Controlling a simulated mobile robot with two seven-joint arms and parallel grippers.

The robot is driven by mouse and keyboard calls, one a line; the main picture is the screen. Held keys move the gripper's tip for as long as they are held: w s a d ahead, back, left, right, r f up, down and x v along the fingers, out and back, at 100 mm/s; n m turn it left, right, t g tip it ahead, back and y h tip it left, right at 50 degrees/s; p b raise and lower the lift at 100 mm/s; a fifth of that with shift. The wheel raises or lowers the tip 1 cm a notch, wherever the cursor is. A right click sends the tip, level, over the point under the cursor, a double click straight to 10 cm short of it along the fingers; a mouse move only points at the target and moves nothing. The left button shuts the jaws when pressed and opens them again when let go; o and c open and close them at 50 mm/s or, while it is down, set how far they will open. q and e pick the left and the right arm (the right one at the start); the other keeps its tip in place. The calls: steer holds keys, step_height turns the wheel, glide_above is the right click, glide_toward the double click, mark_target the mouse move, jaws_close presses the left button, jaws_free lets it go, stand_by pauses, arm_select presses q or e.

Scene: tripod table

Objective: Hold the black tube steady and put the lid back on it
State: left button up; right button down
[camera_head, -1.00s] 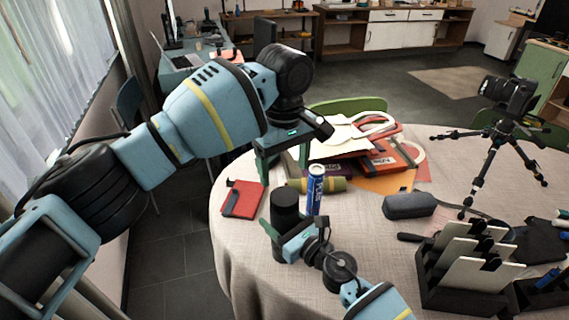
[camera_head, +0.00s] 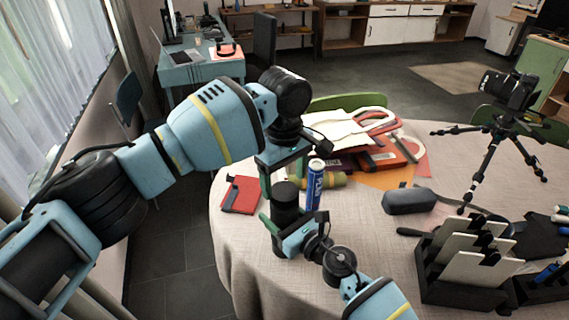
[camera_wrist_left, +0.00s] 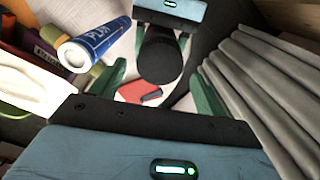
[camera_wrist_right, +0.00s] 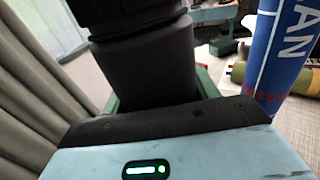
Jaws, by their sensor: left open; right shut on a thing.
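The black tube (camera_head: 288,240) stands upright near the table's left edge. My right gripper (camera_head: 276,226) is shut around its body. A wider black lid (camera_wrist_right: 128,14) sits on top of the tube in the right wrist view; how tightly it is seated cannot be told. The lid's round top (camera_wrist_left: 160,55) also shows in the left wrist view. My left gripper (camera_head: 281,185) is open and points down at the lid, with its green fingers on either side of it. Whether they touch it cannot be told.
A blue can (camera_head: 314,186) stands close to the right of the tube. A red notebook (camera_head: 242,195), an olive cylinder (camera_head: 333,180) and papers lie behind. A dark case (camera_head: 408,201), black rack (camera_head: 460,285) and camera tripod (camera_head: 500,140) are to the right.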

mark_target(284, 191)
arm_select(q)
steer(key=shift+f, duration=1.65)
steer(key=shift+c, duration=0.3)
